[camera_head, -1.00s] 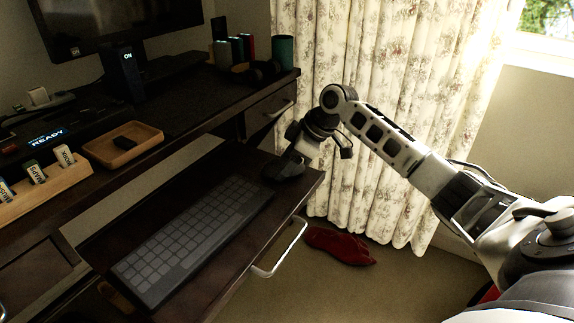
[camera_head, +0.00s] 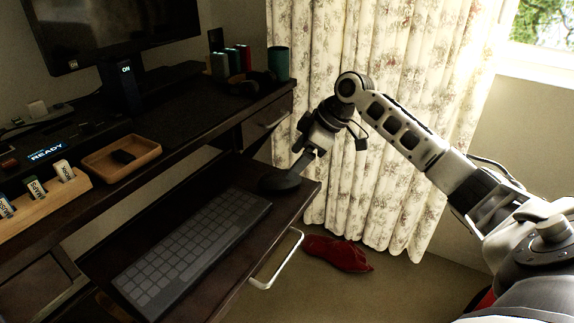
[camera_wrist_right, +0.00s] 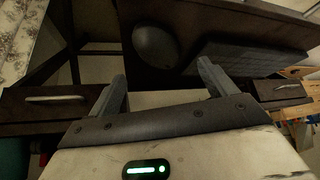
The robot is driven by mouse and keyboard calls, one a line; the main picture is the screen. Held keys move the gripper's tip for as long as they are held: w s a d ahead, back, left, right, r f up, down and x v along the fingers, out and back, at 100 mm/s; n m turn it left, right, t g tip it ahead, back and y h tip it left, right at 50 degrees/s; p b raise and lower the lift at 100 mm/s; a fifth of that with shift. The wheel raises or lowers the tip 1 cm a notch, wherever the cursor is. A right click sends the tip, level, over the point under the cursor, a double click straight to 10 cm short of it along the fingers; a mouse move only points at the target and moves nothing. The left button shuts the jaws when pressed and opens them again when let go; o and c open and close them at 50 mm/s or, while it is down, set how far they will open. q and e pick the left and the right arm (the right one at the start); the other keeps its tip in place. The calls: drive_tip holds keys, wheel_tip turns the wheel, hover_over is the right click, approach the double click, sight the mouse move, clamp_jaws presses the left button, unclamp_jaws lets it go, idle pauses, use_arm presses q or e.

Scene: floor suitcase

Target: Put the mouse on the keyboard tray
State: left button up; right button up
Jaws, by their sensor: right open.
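The mouse (camera_head: 281,184) is a dark, rounded oval lying on the far right end of the keyboard tray (camera_head: 224,264). In the right wrist view the mouse (camera_wrist_right: 155,42) rests on the tray beside the dark keyboard (camera_wrist_right: 250,55), apart from it. The keyboard (camera_head: 195,247) lies along the tray in the head view. My right gripper (camera_head: 303,165) is just above the mouse, pointing down toward it. In the wrist view its fingers (camera_wrist_right: 161,76) are spread with nothing between them. My left gripper is not in view.
The desk (camera_head: 180,120) overhangs behind the tray, with a monitor (camera_head: 110,30) and a wooden dish (camera_head: 95,168) holding a small black object. A silver handle (camera_head: 277,262) is at the tray's front. A red cloth (camera_head: 338,253) lies on the floor by the curtain (camera_head: 420,60).

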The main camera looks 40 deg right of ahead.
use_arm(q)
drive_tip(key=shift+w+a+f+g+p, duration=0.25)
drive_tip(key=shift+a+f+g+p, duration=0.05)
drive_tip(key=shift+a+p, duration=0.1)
use_arm(e)
drive_tip(key=v, duration=0.5)
drive_tip(key=shift+s+d+r, duration=0.15)
drive_tip(key=shift+r, duration=0.2)
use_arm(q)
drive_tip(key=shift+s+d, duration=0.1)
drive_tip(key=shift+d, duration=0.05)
